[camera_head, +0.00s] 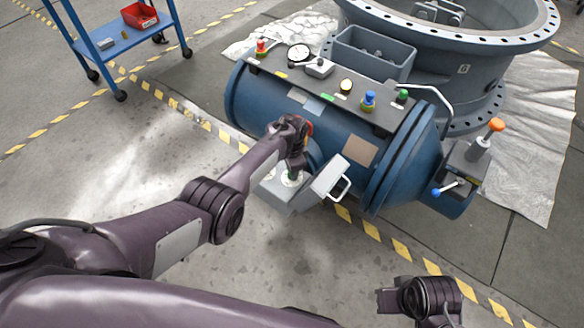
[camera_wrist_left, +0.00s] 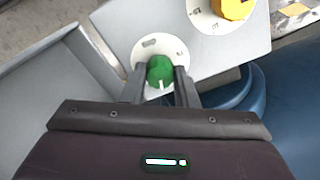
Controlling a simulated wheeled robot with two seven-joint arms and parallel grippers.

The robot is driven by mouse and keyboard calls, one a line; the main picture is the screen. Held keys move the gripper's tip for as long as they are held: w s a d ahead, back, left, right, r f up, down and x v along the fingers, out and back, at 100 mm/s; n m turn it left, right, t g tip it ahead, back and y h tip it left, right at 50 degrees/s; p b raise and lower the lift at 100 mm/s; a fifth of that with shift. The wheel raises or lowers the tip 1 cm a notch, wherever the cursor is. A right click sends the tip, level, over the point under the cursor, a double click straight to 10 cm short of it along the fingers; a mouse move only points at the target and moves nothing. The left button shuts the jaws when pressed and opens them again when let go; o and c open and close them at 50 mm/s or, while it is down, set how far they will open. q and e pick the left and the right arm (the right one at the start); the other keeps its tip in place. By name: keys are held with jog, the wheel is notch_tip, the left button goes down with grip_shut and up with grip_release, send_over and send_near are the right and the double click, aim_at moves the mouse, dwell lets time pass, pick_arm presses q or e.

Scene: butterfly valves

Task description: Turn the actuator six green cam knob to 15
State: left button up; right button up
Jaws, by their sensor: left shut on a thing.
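The green cam knob (camera_wrist_left: 160,72) sits on a white round dial (camera_wrist_left: 148,50) with small dark marks. A pale line on the knob points toward the bottom of the left wrist view; the dial's numbers are too small to read surely. My left gripper (camera_wrist_left: 161,88) is shut on the knob, one dark finger on each side. In the head view my left gripper (camera_head: 293,172) reaches down to the open grey box (camera_head: 287,198) on the front of the blue actuator (camera_head: 259,99). My right gripper (camera_head: 388,300) is at the bottom right, apart from everything; its jaws are unclear.
A yellow knob (camera_wrist_left: 233,7) on its own white dial is beside the green one. The box's grey lid (camera_head: 330,177) with a white handle stands open close to my left gripper. A blue cart (camera_head: 120,40) stands far left.

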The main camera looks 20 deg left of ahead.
pick_arm(q)
jog(key=n, duration=0.5)
jog(key=shift+n+p, duration=0.3)
jog(key=n, duration=0.9)
jog(key=shift+n, duration=1)
jog(key=n+b, duration=0.1)
jog(key=n, duration=0.2)
jog(key=shift+n, duration=0.7)
pick_arm(e)
jog(key=shift+a+f, duration=0.3)
pick_arm(q)
jog(key=shift+n, duration=0.3)
